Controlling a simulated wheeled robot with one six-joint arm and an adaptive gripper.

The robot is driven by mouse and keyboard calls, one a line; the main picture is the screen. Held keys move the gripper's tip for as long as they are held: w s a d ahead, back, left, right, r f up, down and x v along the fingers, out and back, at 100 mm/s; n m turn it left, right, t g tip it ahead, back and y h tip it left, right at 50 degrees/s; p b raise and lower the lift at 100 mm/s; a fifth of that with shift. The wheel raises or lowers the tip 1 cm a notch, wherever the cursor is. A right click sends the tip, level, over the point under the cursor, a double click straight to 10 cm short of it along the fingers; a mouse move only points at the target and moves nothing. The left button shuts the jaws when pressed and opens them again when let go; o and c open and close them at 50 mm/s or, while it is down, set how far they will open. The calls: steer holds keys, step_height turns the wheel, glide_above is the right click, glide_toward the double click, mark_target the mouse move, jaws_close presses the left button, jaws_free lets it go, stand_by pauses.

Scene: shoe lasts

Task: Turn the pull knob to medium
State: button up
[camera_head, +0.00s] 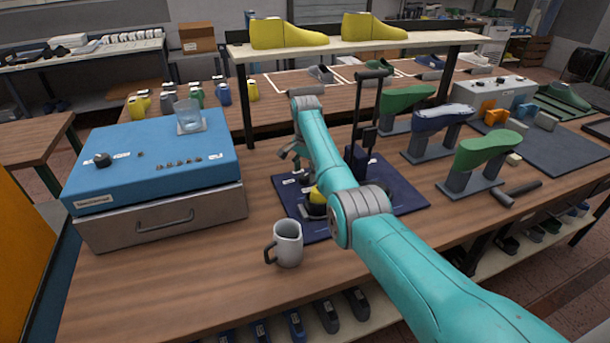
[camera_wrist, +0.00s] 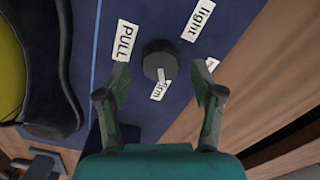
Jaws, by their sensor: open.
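The pull knob (camera_wrist: 160,58) is a dark round knob on a blue board (camera_wrist: 75,150), beside a white label reading PULL (camera_wrist: 127,40). Around it are a "light" label (camera_wrist: 198,20), a "firm" label (camera_wrist: 160,90) and a third label (camera_wrist: 211,65), partly covered by a finger and unreadable. The knob's white pointer mark is on the side toward "firm". My gripper (camera_wrist: 162,82) is open in the wrist view, one finger on each side of the knob; gaps seem to show, but contact cannot be told. In the head view, my gripper (camera_head: 290,153) is partly hidden by my arm.
A black device with a yellow shoe last (camera_wrist: 10,70) stands left of the knob in the wrist view. In the head view, a grey mug (camera_head: 288,245) stands in front of the board, a blue-topped drawer box (camera_head: 150,150) at left, and green and blue lasts (camera_head: 487,150) at right.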

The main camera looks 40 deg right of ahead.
steer(key=shift+f, duration=0.75)
steer(key=c, duration=1.2)
steer(key=shift+o, duration=0.3)
steer(key=shift+n, duration=0.4)
steer(key=n, duration=0.4)
steer(key=shift+n, duration=0.4)
steer(key=n, duration=0.6)
steer(key=shift+w, duration=0.1)
